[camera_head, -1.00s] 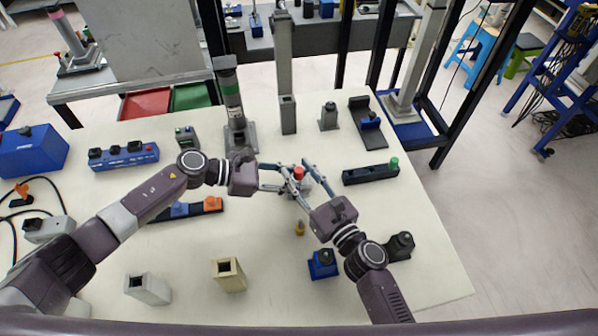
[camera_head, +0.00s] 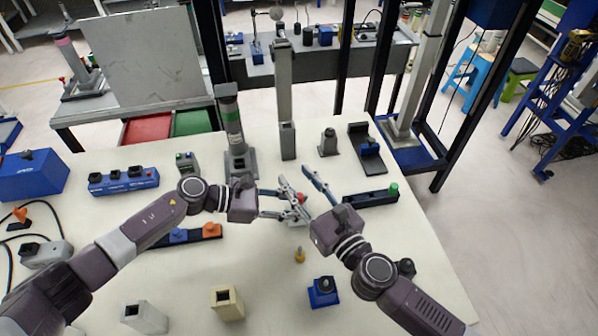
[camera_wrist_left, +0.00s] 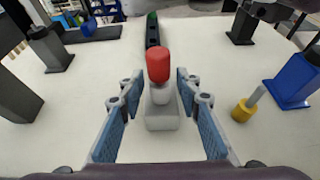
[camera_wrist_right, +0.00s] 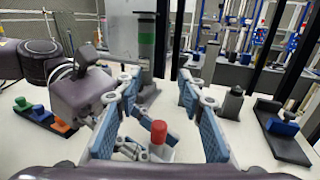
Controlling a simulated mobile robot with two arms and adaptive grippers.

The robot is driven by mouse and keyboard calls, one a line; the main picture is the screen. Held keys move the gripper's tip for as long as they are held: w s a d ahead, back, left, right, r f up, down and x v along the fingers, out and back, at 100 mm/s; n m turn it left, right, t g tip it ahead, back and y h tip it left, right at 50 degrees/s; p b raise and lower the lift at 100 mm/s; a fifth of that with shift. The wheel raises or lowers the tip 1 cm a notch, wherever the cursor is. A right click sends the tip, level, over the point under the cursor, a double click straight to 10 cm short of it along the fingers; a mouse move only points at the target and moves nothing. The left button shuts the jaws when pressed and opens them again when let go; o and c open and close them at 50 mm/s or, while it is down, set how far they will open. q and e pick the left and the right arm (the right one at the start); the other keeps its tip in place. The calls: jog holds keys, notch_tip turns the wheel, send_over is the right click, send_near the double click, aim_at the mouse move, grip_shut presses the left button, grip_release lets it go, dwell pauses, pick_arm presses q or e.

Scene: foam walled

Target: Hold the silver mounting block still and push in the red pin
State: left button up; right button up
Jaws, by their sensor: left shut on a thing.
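The silver mounting block (camera_wrist_left: 161,118) stands on the table with the red pin (camera_wrist_left: 158,65) upright at its top. In the head view the red pin (camera_head: 302,198) shows between my grippers, and the block is mostly hidden by fingers. My left gripper (camera_head: 298,208) reaches in from the left and is shut on the block, its fingers (camera_wrist_left: 157,97) on either side. My right gripper (camera_head: 296,177) is open and empty, its fingers above and past the pin. In the right wrist view the pin (camera_wrist_right: 158,132) shows low between the spread fingers (camera_wrist_right: 158,82).
A yellow-based pin (camera_head: 299,255) and a blue block (camera_head: 322,292) stand in front. A dark bar with a green knob (camera_head: 392,190) lies to the right. A tall post with a green band (camera_head: 231,115) and a grey column (camera_head: 286,100) stand behind. The front middle table is fairly clear.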

jog(key=shift+r, duration=1.35)
pick_arm(q)
jog(key=o, duration=1.3)
